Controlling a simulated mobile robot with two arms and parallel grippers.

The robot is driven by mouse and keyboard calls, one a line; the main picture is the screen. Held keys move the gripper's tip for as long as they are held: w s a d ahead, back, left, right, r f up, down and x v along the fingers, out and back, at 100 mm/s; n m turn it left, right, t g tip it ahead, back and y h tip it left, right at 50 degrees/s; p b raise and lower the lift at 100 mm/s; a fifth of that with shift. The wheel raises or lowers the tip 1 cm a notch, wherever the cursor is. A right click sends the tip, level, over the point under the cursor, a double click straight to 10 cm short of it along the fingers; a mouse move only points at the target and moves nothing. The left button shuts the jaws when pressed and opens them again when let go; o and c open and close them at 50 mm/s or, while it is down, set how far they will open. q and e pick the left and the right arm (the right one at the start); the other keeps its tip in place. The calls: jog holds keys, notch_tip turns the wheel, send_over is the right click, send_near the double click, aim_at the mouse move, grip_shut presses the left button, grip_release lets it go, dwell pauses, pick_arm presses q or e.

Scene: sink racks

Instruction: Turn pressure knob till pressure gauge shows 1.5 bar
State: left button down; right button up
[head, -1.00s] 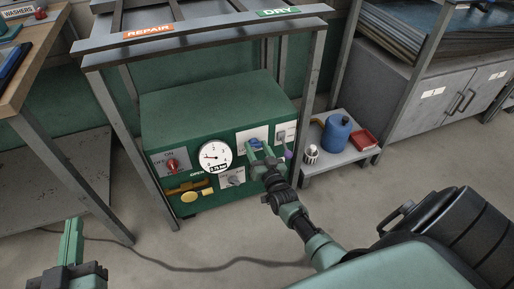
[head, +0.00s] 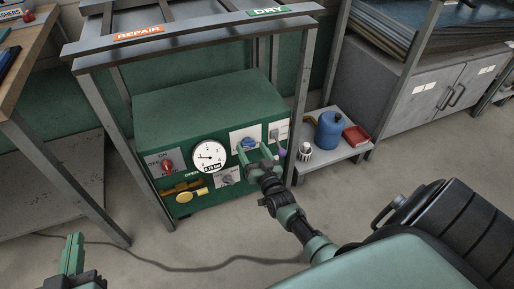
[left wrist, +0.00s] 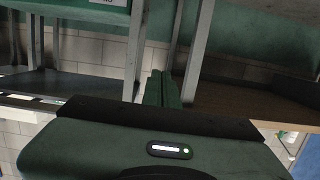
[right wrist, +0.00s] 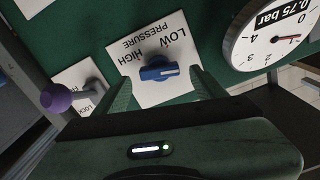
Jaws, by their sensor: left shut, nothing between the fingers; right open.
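The blue pressure knob (right wrist: 158,72) sits on a white plate marked LOW, HIGH and PRESSURE. It also shows on the green panel in the head view (head: 248,143). My right gripper (right wrist: 160,82) is open, with one finger on each side of the knob, apparently without gripping it; contact is unclear. In the head view the right gripper (head: 258,158) is just in front of the knob. The round white pressure gauge (head: 210,156) reads 0.75 bar; part of it shows upside down in the right wrist view (right wrist: 272,38). My left gripper (head: 73,252) is shut and empty, far from the panel.
A lever with a purple ball (right wrist: 53,97) stands beside the knob, near a LOCK label. A red knob (head: 167,165) and a yellow-handled valve (head: 185,195) are on the panel's left. A metal frame (head: 290,105) surrounds the green box. A low shelf (head: 335,155) holds a blue canister (head: 330,130).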

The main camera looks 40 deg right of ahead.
pick_arm(q)
jog(key=s+a+f+g+y+p, duration=0.1)
jog(key=s+a+f+g, duration=0.1)
jog(key=s+f+g, duration=0.2)
notch_tip(320, 180, down, 4)
jog(key=shift+s+a+r+g+y, duration=0.15)
jog(key=shift+s+r+g+y, duration=0.15)
jog(key=shift+g, duration=0.2)
pick_arm(e)
jog(key=v, duration=0.6)
jog(key=shift+s, duration=0.1)
